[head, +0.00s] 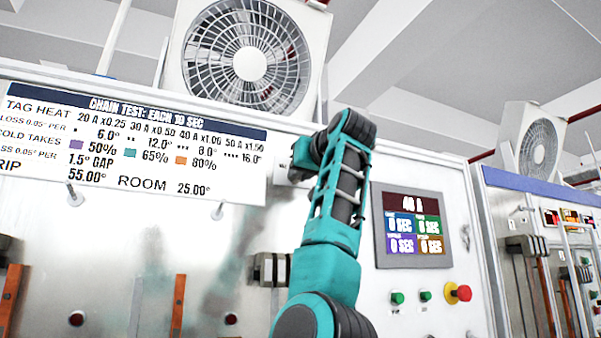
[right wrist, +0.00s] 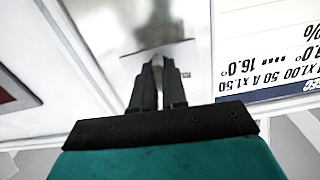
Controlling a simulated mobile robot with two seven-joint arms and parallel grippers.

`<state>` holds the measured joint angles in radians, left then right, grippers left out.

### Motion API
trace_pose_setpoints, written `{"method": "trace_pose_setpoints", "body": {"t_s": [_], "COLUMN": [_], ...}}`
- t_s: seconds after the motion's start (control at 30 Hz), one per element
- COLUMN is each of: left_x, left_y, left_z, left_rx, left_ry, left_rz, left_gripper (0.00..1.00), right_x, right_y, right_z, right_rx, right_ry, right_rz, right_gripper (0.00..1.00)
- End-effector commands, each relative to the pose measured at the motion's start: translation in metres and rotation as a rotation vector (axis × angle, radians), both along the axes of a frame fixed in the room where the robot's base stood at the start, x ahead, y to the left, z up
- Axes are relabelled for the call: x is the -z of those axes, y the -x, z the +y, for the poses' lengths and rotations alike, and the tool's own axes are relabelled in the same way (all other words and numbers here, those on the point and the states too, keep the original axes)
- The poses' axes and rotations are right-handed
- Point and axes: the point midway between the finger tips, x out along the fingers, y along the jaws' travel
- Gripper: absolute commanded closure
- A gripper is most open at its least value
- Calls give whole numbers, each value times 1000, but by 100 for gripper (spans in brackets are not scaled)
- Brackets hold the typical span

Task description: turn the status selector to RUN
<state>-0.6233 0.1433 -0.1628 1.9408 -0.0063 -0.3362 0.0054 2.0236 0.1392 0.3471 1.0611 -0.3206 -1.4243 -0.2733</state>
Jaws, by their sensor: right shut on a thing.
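My right arm reaches up to the cabinet face in the head view, and my right gripper (head: 297,173) is at the panel just right of the printed chart, mostly hidden by its own wrist. In the right wrist view the two dark fingers (right wrist: 157,85) are shut on a small pale grey part (right wrist: 157,61) at the panel, which appears to be the status selector's knob. The fingers and wrist cover most of it, so its pointer and the RUN mark cannot be read. My left gripper is not in view.
The chart (head: 130,142) is left of the gripper. A display (head: 412,226) reading 40 A is to the right, above green buttons (head: 397,298) and a red knob on yellow (head: 459,293). A fan (head: 250,64) stands on top. Another cabinet (head: 520,208) is at the right.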

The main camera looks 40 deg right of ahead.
Motion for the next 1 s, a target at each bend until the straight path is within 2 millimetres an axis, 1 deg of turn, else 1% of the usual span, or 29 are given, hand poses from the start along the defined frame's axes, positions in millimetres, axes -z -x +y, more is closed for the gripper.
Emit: {"method": "trace_pose_setpoints", "body": {"t_s": [0.27,0.67,0.7,0.93,0.97,1.0], "left_x": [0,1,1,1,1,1], "left_y": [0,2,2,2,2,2], "left_z": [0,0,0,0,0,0], "left_rx": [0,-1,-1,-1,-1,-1], "left_ry": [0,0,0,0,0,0], "left_rz": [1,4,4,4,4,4], "left_gripper": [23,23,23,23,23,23], "right_x": [0,0,0,0,0,0], "right_y": [0,0,0,0,0,0], "right_z": [0,0,0,0,0,0], "right_rx": [0,0,0,0,0,0], "right_ry": [62,67,67,67,68,68], "right_rz": [21,22,22,22,21,21], "right_gripper": [100,100,86,64,62,62]}}
